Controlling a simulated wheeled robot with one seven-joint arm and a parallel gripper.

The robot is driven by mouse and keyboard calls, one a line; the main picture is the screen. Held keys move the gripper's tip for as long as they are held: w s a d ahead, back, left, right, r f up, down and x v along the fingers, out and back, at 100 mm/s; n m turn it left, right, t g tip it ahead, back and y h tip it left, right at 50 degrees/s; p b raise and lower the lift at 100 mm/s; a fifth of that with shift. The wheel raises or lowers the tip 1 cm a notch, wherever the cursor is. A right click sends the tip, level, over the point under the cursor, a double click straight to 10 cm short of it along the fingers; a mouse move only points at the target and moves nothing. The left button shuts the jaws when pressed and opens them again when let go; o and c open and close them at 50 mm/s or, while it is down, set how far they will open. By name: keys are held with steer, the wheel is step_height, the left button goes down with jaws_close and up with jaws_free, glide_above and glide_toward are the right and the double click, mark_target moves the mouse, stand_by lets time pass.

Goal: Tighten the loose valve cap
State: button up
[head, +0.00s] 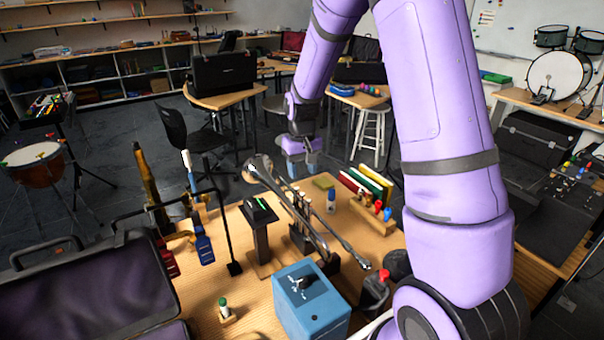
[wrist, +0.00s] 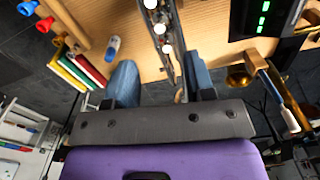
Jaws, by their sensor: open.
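A silver trumpet (head: 318,233) is held above the wooden table, its bell (head: 258,167) toward the back. In the wrist view the trumpet (wrist: 172,69) runs down from the top edge, with pale round valve caps (wrist: 160,28) in a row. I cannot tell which cap is loose. My gripper (head: 301,162) is at the far side of the bell, behind the trumpet in the head view. In the wrist view my gripper (wrist: 158,66) is open, its two blue fingers apart with the trumpet's end showing between them. I see no contact with a cap.
A black post with a green-lit display (head: 259,208) stands left of the trumpet. Upright coloured books (head: 367,184) and a peg rack (head: 378,213) stand right.

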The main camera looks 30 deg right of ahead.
mark_target(302, 194)
steer(key=n, duration=0.2)
steer(key=shift+n, duration=0.4)
steer(key=n, duration=0.3)
steer(key=shift+f, duration=0.1)
step_height(302, 194, down, 11)
steer(key=shift+r, duration=0.15)
jaws_close()
